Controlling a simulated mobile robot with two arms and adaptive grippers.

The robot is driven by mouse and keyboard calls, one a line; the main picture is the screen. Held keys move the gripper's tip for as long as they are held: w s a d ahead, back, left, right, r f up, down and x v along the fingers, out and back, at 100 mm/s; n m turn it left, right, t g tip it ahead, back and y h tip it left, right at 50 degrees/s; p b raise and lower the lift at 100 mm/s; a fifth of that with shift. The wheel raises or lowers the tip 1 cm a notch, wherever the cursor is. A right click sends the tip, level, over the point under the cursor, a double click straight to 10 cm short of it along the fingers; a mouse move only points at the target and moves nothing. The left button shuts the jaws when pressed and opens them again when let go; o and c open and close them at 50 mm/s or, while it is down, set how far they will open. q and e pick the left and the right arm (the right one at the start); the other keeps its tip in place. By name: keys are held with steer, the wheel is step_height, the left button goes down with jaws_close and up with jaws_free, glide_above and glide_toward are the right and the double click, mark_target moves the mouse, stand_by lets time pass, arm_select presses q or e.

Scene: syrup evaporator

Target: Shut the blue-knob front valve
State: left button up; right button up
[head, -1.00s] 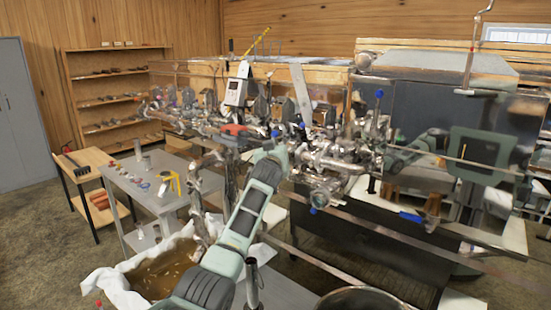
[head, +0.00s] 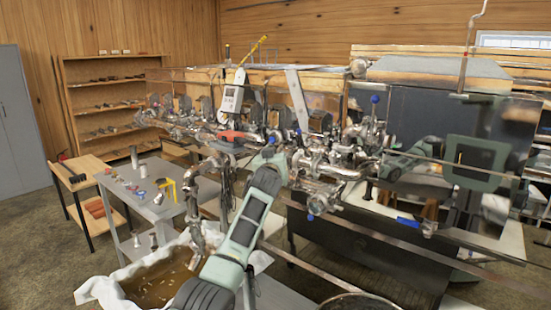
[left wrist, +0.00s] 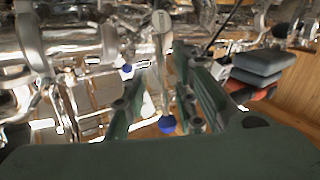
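The evaporator's front pipework (head: 320,165) carries several blue-knobbed valves. In the left wrist view, a metal lever with a blue knob (left wrist: 167,124) at its end lies between my left gripper's fingers (left wrist: 160,105). The fingers are apart, and the knob appears nearer the right finger; contact cannot be told. Another blue knob (left wrist: 127,68) shows farther back by the left finger. In the head view, my left gripper (head: 268,156) is at the front pipes, with a small blue knob (head: 272,140) just above it. Its fingers are hard to make out there. My right gripper cannot be made out.
Another blue knob (head: 375,99) stands upright on the pipes to the right, and one (head: 310,217) hangs lower. A steel table (head: 150,205) with small items stands left. A white-lined tub of amber liquid (head: 160,280) sits below my left arm.

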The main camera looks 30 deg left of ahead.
arm_select(q)
steer(key=v, duration=1.2)
steer(key=shift+f, duration=0.1)
stand_by(0.5)
